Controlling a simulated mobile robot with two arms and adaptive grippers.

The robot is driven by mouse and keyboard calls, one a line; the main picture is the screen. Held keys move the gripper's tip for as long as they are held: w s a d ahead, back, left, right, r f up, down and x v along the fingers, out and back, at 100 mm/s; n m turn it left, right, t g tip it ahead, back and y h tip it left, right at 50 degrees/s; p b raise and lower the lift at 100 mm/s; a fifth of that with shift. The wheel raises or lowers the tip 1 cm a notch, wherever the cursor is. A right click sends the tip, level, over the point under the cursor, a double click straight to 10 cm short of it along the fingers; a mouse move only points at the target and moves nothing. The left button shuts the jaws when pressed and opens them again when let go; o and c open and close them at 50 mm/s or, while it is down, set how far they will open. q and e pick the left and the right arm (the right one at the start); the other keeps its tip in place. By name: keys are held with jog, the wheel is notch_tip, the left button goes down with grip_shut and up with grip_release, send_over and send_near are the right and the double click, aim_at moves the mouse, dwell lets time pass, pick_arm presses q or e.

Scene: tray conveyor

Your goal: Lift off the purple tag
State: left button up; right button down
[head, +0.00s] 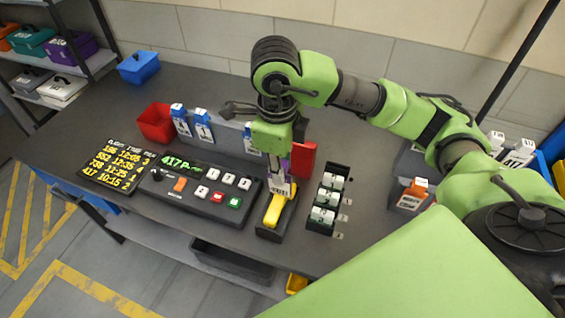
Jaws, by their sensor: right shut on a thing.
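My right gripper (284,168) points down over the middle of the table and is shut on the purple tag (286,178). Only a little purple shows at the fingers; below it is a white label with dark marks. The tag hangs just above or behind a yellow handheld device (273,209) in a black cradle; I cannot tell whether they touch. The fingers and part of the tag are hidden by the gripper body. My left gripper is not in view.
A grey rail with blue tags (203,126) stands behind a button panel (205,194). A red bin (156,123) is at its left, a red block (303,160) right of the gripper. A black rack (328,200) holds white-green pieces.

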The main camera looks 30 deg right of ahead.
jog(key=shift+r, duration=0.1)
jog(key=shift+r+p, duration=2.35)
jog(key=shift+r, duration=0.8)
